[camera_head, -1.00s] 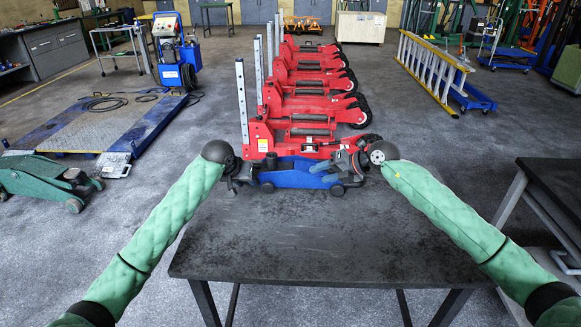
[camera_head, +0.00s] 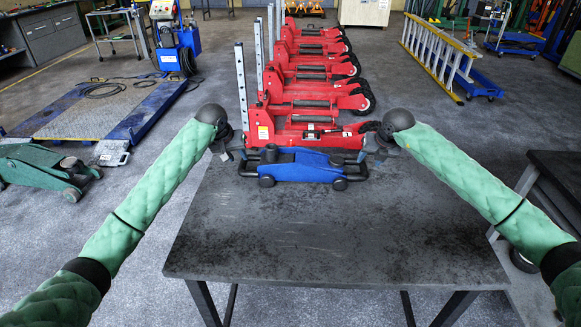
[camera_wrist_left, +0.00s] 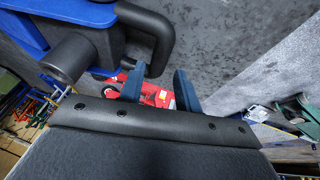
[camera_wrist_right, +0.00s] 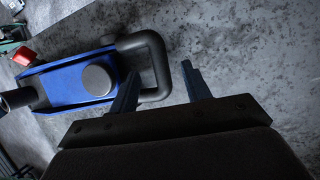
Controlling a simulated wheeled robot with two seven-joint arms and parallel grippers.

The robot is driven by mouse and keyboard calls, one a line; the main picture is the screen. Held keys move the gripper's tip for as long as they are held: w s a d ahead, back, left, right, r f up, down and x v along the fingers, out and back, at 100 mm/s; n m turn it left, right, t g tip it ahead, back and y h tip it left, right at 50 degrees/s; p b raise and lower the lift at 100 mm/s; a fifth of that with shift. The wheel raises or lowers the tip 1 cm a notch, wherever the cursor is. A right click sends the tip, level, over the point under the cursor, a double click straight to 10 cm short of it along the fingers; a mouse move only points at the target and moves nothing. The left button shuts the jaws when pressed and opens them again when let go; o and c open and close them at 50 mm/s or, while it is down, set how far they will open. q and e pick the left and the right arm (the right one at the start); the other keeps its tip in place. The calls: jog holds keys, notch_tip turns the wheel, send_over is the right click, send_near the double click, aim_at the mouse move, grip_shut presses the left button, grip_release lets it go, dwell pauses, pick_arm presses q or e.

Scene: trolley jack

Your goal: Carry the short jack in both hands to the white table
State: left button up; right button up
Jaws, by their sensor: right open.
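The short jack (camera_head: 303,166) is blue with black wheels and a black handle at each end. It rests across the far part of a dark table. My left gripper (camera_head: 226,153) is open and empty near its left end; the left wrist view shows the left handle (camera_wrist_left: 172,38) beyond its parted fingers (camera_wrist_left: 159,88). My right gripper (camera_head: 376,152) is open near the right end; the right wrist view shows the right handle (camera_wrist_right: 165,65) close to its parted fingers (camera_wrist_right: 161,86). I cannot tell whether either gripper touches a handle. I cannot make out a white table.
The dark table (camera_head: 330,245) is bare in front of the jack. A row of red jacks (camera_head: 310,95) stands behind it. A green jack (camera_head: 42,165) and a blue platform (camera_head: 95,110) are at left. Another dark table (camera_head: 555,175) is close at right, with a yellow ladder (camera_head: 435,55) beyond.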

aim_at(242, 162)
pick_arm(q)
jog(key=shift+x, duration=3.4)
pick_arm(e)
jog(key=shift+x, duration=3.4)
jog(key=shift+a, duration=0.1)
pick_arm(q)
jog(key=c, duration=0.7)
pick_arm(e)
jog(key=c, duration=0.7)
pick_arm(q)
grip_shut()
pick_arm(e)
grip_shut()
pick_arm(q)
jog(key=shift+a, duration=0.1)
jog(key=shift+w+r, duration=0.15)
jog(key=shift+r, duration=0.1)
pick_arm(e)
jog(key=shift+w+r, duration=0.15)
jog(key=shift+r, duration=0.1)
